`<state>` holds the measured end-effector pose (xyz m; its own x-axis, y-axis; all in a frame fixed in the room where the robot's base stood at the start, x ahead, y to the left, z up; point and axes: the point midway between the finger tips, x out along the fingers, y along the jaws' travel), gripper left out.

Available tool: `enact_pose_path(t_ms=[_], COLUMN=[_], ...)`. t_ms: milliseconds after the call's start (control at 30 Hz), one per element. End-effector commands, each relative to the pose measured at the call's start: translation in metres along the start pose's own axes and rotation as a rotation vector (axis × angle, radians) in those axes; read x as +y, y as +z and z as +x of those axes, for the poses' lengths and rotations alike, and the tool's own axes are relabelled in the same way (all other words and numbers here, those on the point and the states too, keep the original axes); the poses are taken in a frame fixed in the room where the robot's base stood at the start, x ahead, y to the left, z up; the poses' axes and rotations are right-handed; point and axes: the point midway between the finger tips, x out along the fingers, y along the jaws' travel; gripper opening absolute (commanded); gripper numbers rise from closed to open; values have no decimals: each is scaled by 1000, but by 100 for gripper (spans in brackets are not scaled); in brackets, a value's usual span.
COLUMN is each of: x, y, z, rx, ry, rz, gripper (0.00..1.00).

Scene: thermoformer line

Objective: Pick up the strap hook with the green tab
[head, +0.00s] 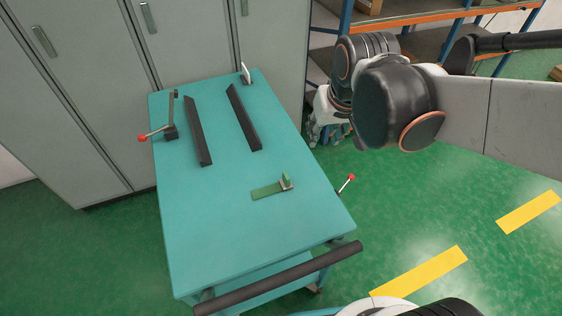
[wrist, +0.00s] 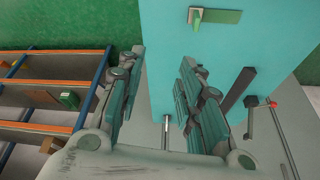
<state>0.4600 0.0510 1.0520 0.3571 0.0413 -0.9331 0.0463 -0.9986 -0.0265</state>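The strap hook (head: 268,191) lies on the teal cart top, right of centre. It has a flat green strip and a small metal piece with an upright green tab (head: 286,179) at its right end. In the wrist view the strap hook (wrist: 218,16) shows at the top, with its metal end to the left, beyond my fingertips. My gripper (wrist: 162,60) is open, with nothing between its fingers. In the head view my gripper (head: 330,128) is beside the cart's far right edge, partly hidden by my arm, apart from the hook.
The teal cart (head: 215,225) has two black bars (head: 243,117) on its far half. Red-knobbed levers stand at its left (head: 145,138) and right (head: 349,180) sides. Grey cabinets (head: 80,90) are behind. An orange-and-blue rack (head: 420,17) stands at the back right. The cart's near top is clear.

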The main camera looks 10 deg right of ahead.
Motion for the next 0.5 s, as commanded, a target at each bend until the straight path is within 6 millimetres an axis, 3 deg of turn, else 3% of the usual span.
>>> enact_pose_path(t_ms=[100,300,500], x=[-15,-40,-70], y=[-23,-45,-32], z=[9,37,68], rx=[-57,-157,-280], ry=[-5,-6,-10], rz=[-11,-30,-135], gripper=[33,33,33])
